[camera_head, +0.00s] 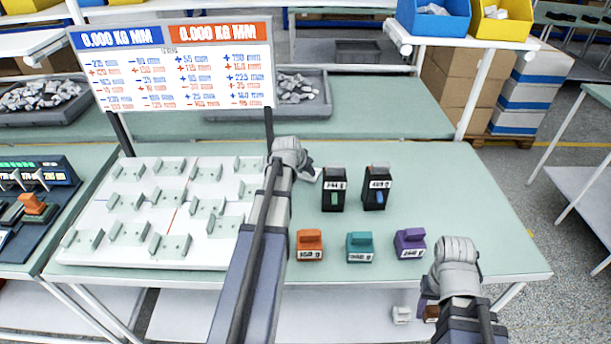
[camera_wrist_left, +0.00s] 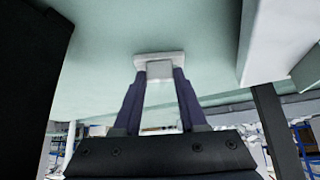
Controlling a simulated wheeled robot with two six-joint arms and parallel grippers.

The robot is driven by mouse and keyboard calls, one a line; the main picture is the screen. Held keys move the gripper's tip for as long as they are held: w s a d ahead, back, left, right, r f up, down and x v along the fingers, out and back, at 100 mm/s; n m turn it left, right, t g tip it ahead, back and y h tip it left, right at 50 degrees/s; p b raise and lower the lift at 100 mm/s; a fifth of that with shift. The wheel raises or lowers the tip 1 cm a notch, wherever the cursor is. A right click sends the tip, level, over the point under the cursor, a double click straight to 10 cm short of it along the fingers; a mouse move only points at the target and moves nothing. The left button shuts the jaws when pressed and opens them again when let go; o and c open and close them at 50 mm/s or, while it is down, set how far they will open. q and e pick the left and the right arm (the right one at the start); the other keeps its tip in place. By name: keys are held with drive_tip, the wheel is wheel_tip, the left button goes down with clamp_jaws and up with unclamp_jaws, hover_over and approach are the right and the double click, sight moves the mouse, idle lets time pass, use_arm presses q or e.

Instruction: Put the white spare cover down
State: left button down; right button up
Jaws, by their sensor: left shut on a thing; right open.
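The white spare cover (camera_wrist_left: 159,58) is a small pale block with a wider flange, between the two dark fingertips of my left gripper (camera_wrist_left: 160,78). In the head view my left gripper (camera_head: 303,169) is above the table, left of the black breakers; its wrist hides most of the fingers. A pale bit of the cover (camera_head: 313,176) shows beside it. I cannot tell whether the cover touches the table. My right gripper (camera_head: 455,262) is open at the table's front right edge, its fingers mostly hidden.
Two black breakers (camera_head: 334,190) (camera_head: 376,188) stand right of the left gripper. Orange (camera_head: 310,246), teal (camera_head: 360,247) and purple (camera_head: 410,243) weights line the front. A white board (camera_head: 150,215) with grey holders lies left, a sign (camera_head: 172,70) behind it. The table's right side is clear.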

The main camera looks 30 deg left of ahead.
use_arm(q)
drive_tip(key=shift+r, duration=0.1)
drive_tip(key=shift+c, duration=2.3)
unclamp_jaws()
drive_tip(key=shift+s+d+r+p, duration=0.1)
drive_tip(key=shift+s+r+p, duration=0.2)
drive_tip(key=shift+r+p, duration=0.3)
drive_tip(key=a+p+v, duration=0.1)
drive_tip(key=p+v, duration=0.7)
drive_tip(key=v, duration=0.2)
drive_tip(key=shift+s+d+r+p, duration=0.2)
drive_tip(key=shift+s+d+p, duration=0.15)
drive_tip(key=shift+d, duration=0.2)
drive_tip(key=shift+w, duration=0.1)
